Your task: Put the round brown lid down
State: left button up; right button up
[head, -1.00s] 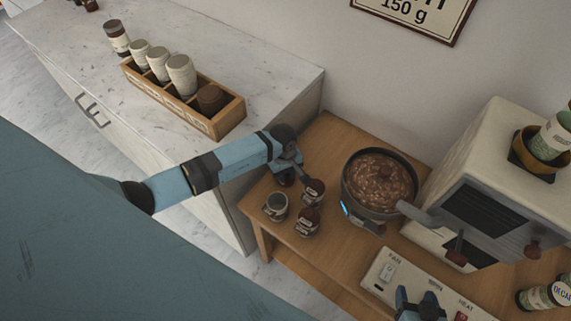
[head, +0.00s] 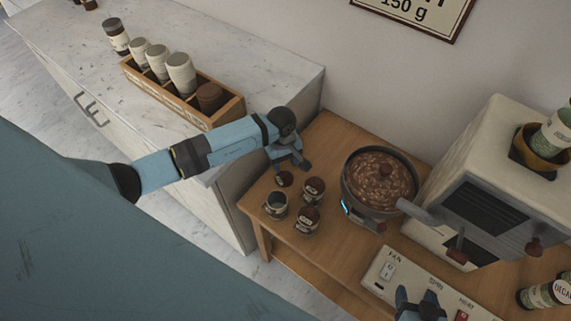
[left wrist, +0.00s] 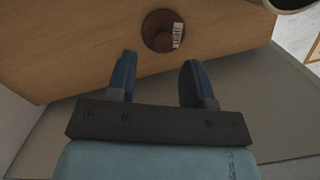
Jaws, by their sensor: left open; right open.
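In the left wrist view the lid is beyond my open fingertips (left wrist: 158,62), with a gap between. My right gripper (head: 420,298) is open at the bottom of the head view, by the control panel.
Two lidded jars (head: 311,200) stand close right of the lid. A pan of brown beans (head: 380,180) stands further right, its handle pointing at a cream machine (head: 490,190). A wooden rack (head: 225,115) of canisters is on the marble counter. The control panel (head: 410,270) is in front.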

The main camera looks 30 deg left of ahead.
pick_arm(q)
notch_tip(320, 180, up, 7)
jog(key=shift+w+a+f+b, duration=0.15)
jog(key=shift+w+a+b, duration=0.05)
jog(key=shift+a+b, duration=0.15)
dwell(0.3)
